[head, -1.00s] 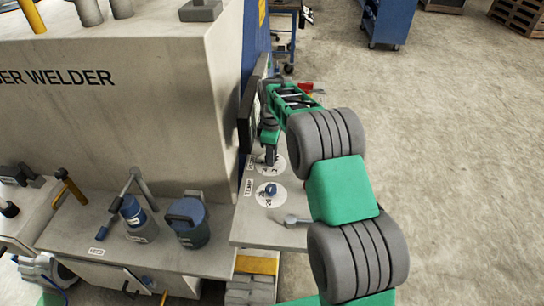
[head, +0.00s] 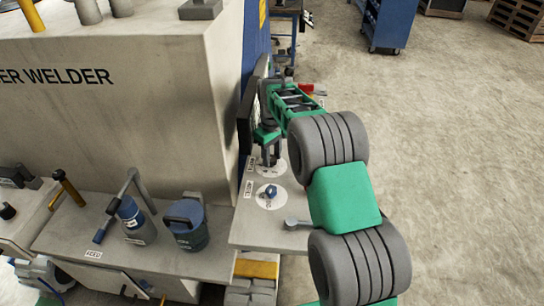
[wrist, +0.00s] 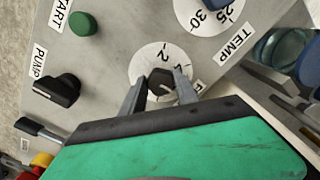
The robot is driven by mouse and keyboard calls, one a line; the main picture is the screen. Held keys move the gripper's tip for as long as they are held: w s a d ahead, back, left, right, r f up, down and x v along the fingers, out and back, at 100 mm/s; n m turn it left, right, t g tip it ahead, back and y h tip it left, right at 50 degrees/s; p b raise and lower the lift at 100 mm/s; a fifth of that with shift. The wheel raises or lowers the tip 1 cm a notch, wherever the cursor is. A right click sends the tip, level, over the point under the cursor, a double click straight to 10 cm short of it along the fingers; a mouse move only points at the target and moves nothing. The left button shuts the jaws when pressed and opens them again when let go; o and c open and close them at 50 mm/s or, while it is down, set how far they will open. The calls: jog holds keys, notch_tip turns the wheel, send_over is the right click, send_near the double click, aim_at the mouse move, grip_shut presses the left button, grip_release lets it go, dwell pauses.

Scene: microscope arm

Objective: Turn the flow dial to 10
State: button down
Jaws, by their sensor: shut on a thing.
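The flow dial shows in the wrist view as a white disc (wrist: 150,58) with a dark knob (wrist: 160,78). The numbers 2 and 4 are readable on it; its other marks and its pointer are hidden or unclear. Its label is mostly covered, with only an "F" showing. My gripper (wrist: 158,92) has one finger on each side of the knob and is shut on it. In the head view my gripper (head: 270,158) reaches down over the far dial on the grey side panel (head: 262,232), hiding most of that dial.
The temp dial (wrist: 212,12) with 25 and 30 lies close beside the flow dial. A black pump switch (wrist: 58,90) and a green start button (wrist: 82,24) are on the same panel. The large welder housing (head: 120,120) stands left of my arm. Open floor lies right.

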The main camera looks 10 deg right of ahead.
aim_at(272, 159)
jog(key=shift+r, duration=0.1)
jog(key=c, duration=0.9)
grip_release()
notch_tip(272, 159, up, 8)
jog(key=shift+f+b, duration=0.15)
jog(key=shift+b, duration=0.55)
